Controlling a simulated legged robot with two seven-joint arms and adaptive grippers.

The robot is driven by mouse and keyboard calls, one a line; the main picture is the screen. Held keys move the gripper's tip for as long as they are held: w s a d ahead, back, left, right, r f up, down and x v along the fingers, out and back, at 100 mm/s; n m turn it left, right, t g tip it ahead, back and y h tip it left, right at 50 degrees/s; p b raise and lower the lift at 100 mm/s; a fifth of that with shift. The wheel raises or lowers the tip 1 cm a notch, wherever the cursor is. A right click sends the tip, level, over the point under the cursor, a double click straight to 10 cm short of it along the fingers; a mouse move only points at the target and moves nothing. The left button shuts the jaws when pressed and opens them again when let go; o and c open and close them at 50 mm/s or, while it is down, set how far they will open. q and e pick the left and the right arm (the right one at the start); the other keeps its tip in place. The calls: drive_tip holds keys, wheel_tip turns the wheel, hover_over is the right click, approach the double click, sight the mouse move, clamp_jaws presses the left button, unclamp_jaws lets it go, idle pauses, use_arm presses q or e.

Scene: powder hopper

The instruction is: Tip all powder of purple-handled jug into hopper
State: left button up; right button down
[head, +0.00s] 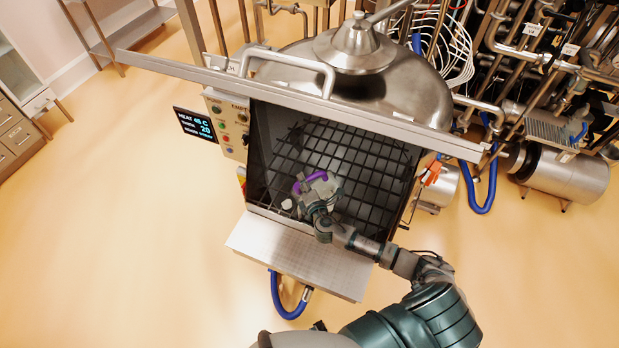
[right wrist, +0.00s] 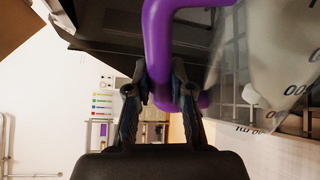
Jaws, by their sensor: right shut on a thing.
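The purple-handled jug (head: 326,188) is over the dark bar grate inside the hopper (head: 352,160) in the head view. My right gripper (head: 314,192) reaches in from the lower right and is shut on its handle. In the right wrist view the two fingers (right wrist: 161,92) close around the purple handle (right wrist: 159,45). The clear jug wall (right wrist: 285,75) with dark volume marks shows at the right; the marks look turned over, so the jug seems tilted. A pale mass shows through the wall; how much powder is inside I cannot tell. My left gripper is out of view.
A steel shelf (head: 300,262) juts out at the hopper's front. A raised steel lid edge with a handle (head: 290,68) spans the back. A control panel (head: 228,122) and display (head: 195,124) stand at the left. Pipes crowd the right; the floor at left is clear.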

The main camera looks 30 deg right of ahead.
drive_tip(key=shift+w+a+n+h+p, duration=0.15)
drive_tip(key=shift+a+n+p, duration=0.2)
drive_tip(key=shift+a+n, duration=0.55)
drive_tip(key=shift+a+n+h+p, duration=0.15)
drive_tip(key=shift+a+n+p, duration=0.3)
drive_tip(key=shift+a, duration=0.75)
idle(0.6)
